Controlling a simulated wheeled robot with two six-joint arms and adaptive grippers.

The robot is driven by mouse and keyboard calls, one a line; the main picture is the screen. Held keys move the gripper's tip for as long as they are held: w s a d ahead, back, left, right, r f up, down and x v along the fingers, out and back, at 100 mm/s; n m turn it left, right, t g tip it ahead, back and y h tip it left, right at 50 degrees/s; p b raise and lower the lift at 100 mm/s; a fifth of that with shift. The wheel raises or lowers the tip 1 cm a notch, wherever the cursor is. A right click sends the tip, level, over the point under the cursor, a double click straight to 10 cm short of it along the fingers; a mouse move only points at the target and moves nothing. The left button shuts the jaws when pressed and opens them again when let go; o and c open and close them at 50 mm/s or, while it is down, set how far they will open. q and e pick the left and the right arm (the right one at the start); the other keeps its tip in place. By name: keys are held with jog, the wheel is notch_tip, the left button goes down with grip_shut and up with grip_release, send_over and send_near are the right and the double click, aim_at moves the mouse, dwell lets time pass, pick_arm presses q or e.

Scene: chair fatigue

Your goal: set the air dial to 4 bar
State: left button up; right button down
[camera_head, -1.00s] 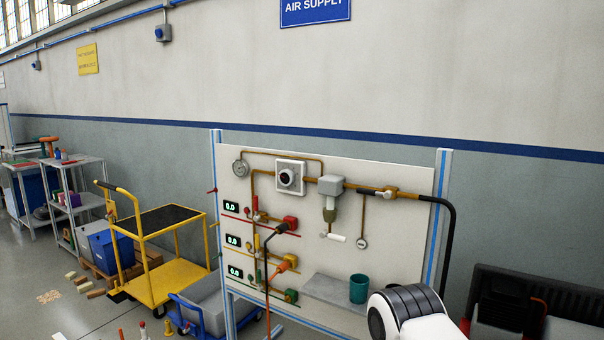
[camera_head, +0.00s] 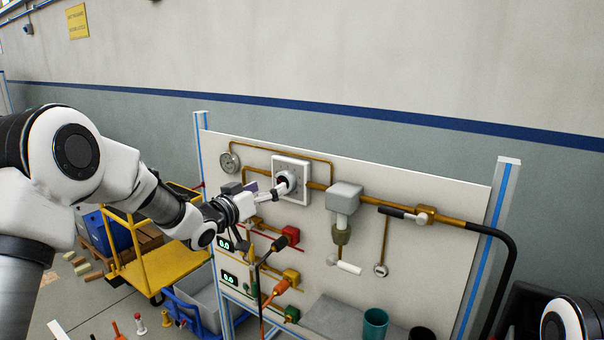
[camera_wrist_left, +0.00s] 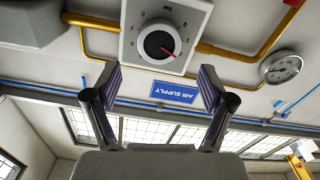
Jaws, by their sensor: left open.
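The air dial is a dark round knob (camera_wrist_left: 159,43) with a red pointer line on a white square plate (camera_wrist_left: 187,12), which also shows in the head view (camera_head: 303,167). My left gripper (camera_head: 270,190) is at the dial in the head view. In the left wrist view its two fingers (camera_wrist_left: 155,88) are spread wide and empty, one on each side below the knob. I cannot tell whether a finger touches the plate. A round gauge (camera_head: 229,162) is left of the dial; its reading is unclear. My right gripper is not in view.
The white panel (camera_head: 440,190) carries brass pipes (camera_head: 375,204), a grey filter unit (camera_head: 345,197), several coloured valves and green displays (camera_head: 229,278). A teal cup (camera_head: 375,323) stands on a grey shelf below. A yellow cart (camera_head: 160,268) is at the left.

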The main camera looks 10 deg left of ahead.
aim_at(286, 181)
pick_arm(q)
jog(key=shift+w+d+r+p, duration=0.2)
jog(key=shift+w+d+p, duration=0.3)
jog(key=shift+w, duration=0.35)
jog(key=w, duration=0.1)
jog(key=w+d+f, duration=0.1)
jog(key=w, duration=0.1)
jog(key=w+p, duration=0.1)
jog(key=w, duration=0.1)
jog(key=shift+w+d+f, duration=0.15)
jog(key=shift+w+d, duration=0.1)
jog(key=shift+d, duration=0.15)
jog(key=shift+s+a+r, duration=0.1)
jog(key=shift+s+r, duration=0.2)
jog(key=shift+w+f, duration=0.15)
jog(key=shift+w, duration=0.05)
jog(key=c, duration=1.2)
